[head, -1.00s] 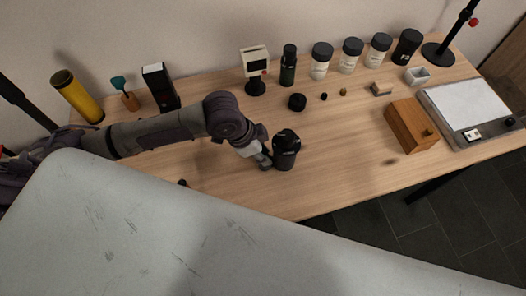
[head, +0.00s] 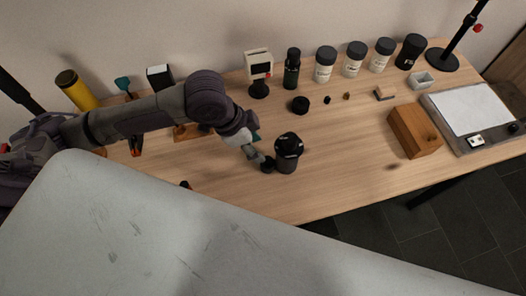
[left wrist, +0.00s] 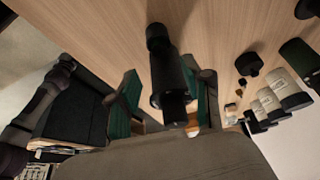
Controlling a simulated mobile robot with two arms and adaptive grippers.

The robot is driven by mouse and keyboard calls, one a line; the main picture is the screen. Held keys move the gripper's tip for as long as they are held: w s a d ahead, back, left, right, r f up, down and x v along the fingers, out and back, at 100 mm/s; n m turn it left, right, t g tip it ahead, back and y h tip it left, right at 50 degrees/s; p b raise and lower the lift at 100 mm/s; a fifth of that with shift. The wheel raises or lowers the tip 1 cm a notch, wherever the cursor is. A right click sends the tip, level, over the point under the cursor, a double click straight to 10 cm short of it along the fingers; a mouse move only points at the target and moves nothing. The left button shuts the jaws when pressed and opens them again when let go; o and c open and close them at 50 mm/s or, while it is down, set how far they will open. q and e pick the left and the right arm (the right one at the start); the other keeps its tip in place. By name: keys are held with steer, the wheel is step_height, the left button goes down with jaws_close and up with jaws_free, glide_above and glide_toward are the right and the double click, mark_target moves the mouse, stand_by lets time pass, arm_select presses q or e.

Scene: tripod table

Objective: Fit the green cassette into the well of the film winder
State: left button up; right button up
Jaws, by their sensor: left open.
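My left gripper (head: 266,163) is open beside the black lidded canister (head: 287,158), at its left in the head view. In the left wrist view its green-padded fingers (left wrist: 166,98) stand apart on both sides of a dark cylinder (left wrist: 158,38); I cannot tell whether they touch it. I cannot make out a green cassette for certain; it may be hidden by the gripper. A wooden-based item (head: 188,132), partly hidden under my left arm, may be the film winder; its well does not show. My right gripper is not in view.
Bottles and jars (head: 326,66) line the back of the table, with a small white display unit (head: 258,68). A wooden box (head: 414,132) and a flat light panel (head: 470,108) stand at right.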

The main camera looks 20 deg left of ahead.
arm_select(q)
steer(key=v, duration=0.5)
steer(key=shift+r, duration=0.1)
stand_by(0.4)
